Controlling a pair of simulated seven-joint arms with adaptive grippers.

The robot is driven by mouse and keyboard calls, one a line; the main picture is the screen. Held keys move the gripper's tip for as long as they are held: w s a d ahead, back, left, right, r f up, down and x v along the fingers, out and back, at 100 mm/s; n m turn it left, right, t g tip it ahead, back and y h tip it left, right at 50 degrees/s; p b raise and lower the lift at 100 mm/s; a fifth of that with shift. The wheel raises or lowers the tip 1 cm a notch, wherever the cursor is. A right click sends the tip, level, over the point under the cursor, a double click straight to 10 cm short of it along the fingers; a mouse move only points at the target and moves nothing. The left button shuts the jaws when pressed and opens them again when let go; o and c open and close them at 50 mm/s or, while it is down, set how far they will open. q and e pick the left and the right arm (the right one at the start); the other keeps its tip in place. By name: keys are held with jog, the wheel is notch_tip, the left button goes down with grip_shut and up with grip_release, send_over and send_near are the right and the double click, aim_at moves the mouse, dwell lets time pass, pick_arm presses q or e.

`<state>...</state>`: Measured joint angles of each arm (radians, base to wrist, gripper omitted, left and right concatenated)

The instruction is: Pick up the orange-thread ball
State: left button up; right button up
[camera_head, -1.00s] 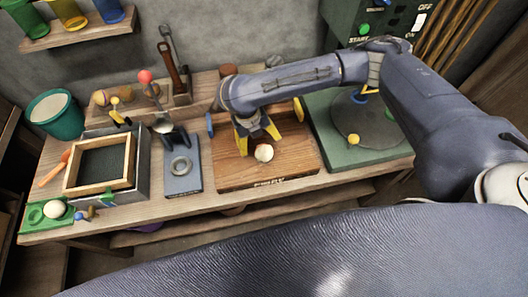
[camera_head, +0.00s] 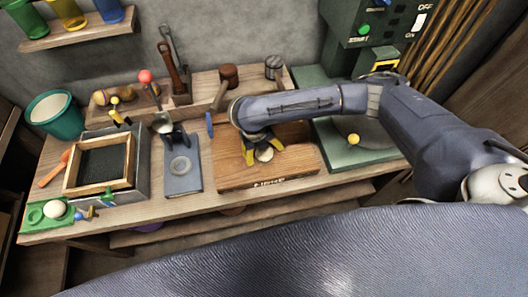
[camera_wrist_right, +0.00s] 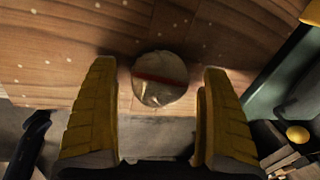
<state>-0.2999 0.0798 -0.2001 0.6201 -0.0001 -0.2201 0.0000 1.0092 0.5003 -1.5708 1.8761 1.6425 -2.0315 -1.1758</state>
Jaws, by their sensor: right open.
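A pale round ball (camera_head: 264,155) sits on the wooden board (camera_head: 232,178) near its front half. In the right wrist view the ball (camera_wrist_right: 160,90) shows a reddish-orange band across it. My right gripper (camera_head: 264,149) is over the ball with its yellow fingers open. In the wrist view its fingers (camera_wrist_right: 158,72) stand to the left and right of the ball, with a gap on each side. The fingers partly hide the ball in the head view. My left gripper is not in view.
Mallets stand behind.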

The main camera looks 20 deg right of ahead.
jog(key=shift+f, duration=0.2)
jog(key=c, duration=1.4)
